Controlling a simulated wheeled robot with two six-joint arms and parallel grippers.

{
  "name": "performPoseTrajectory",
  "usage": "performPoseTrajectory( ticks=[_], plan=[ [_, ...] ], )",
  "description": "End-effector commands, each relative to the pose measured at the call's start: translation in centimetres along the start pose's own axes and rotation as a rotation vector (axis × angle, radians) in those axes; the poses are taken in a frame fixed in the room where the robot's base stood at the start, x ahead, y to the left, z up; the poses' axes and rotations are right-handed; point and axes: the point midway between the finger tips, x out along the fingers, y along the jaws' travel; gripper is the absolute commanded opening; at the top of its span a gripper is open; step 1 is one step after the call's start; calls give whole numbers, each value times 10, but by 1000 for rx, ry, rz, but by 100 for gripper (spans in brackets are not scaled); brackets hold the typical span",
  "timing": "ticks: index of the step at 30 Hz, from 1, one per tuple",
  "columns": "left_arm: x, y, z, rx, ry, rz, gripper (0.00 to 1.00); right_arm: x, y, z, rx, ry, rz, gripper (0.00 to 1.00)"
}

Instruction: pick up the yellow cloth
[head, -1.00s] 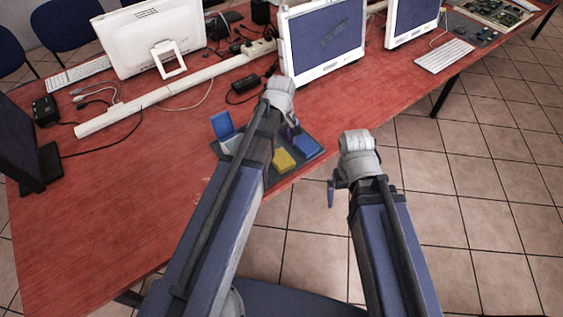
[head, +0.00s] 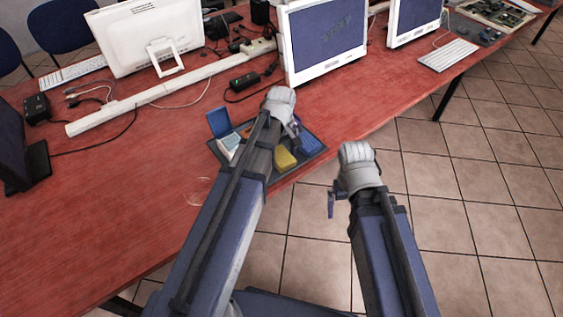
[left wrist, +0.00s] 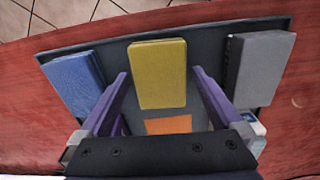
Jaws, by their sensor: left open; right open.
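The yellow cloth (head: 285,159) lies on a dark tray (head: 318,152) near the table's front edge, partly hidden by my left arm in the head view. In the left wrist view it shows whole as a flat yellow block (left wrist: 158,70). My left gripper (left wrist: 160,75) is open, its purple fingers spread to either side of the cloth in that view. I cannot tell how high they are above it. My right gripper (head: 332,201) is open and empty, out over the floor beyond the table edge.
A blue block (left wrist: 75,82) and a grey block (left wrist: 262,65) flank the cloth on the tray. An orange piece (left wrist: 168,125) lies between the fingers. A black adapter (head: 243,81) with cables and a monitor (head: 325,38) stand behind.

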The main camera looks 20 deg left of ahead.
Motion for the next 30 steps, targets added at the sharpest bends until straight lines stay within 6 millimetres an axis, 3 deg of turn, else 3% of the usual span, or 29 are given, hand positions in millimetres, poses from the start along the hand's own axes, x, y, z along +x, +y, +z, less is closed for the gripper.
performPoseTrajectory(
  ticks=[3,23,30],
  plan=[
    [-1,0,0,0,0,0,100,-1,0,0,0,0,0,100],
    [-1,0,0,0,0,0,26,-1,0,0,0,0,0,100],
    [-2,0,0,0,0,0,25,-2,0,0,0,0,0,100]
  ],
)
